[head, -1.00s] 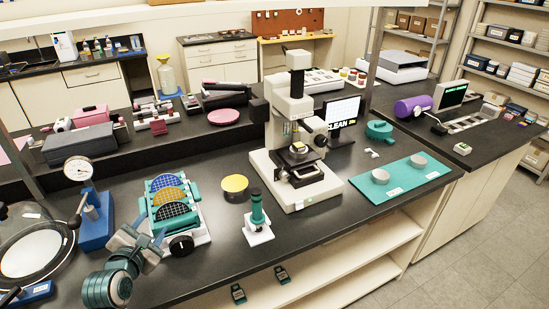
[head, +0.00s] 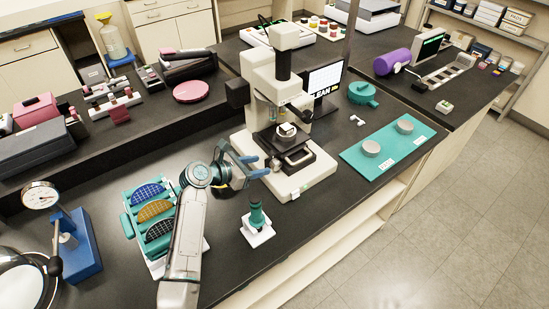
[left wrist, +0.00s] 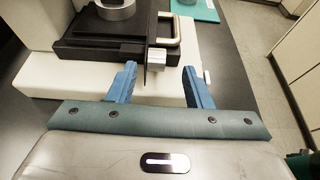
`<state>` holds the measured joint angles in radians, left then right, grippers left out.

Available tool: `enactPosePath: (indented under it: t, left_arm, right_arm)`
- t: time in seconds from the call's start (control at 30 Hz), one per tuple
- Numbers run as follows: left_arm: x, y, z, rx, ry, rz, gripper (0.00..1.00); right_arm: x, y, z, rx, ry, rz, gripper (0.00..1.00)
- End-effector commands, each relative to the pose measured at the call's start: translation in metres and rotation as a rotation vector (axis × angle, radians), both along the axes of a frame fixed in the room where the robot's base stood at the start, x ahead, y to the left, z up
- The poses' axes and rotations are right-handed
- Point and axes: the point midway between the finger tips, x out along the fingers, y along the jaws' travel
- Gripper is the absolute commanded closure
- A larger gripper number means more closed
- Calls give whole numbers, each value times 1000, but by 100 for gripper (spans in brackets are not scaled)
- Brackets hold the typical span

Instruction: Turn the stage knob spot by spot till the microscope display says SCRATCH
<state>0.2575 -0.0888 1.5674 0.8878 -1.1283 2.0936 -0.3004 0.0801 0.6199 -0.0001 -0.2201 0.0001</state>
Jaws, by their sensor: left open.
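The microscope (head: 284,75) stands on a cream base, with a black stage (head: 303,165) that also shows in the left wrist view (left wrist: 105,40). A small silver knob (left wrist: 157,57) sticks out from the stage edge, in the left wrist view. My left gripper (head: 258,166) is open beside the stage. In the left wrist view its blue fingertips (left wrist: 160,70) stand on either side of the knob's line, with a gap on both sides. The display (head: 325,80) stands behind the microscope, partly hidden, and its visible letters read "LEAN". My right gripper is not in view.
A green stylus-like stand (head: 257,218) is in front of the microscope. A rack of coloured wafers (head: 128,226) stands left, partly behind my arm. A teal mat (head: 372,172) with two grey discs lies right of the microscope.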

Motion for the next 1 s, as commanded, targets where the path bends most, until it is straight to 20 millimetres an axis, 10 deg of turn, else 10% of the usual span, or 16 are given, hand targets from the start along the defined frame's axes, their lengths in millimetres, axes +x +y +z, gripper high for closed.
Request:
enactPosePath:
  t: [0.77, 1.0]
  left_arm:
    - [35, -48, -24, 2, -2, 1, 55]
    - [35, -48, -24, 2, -2, 1, 98]
  right_arm:
    - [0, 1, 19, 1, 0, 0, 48]
    - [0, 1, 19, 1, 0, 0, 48]
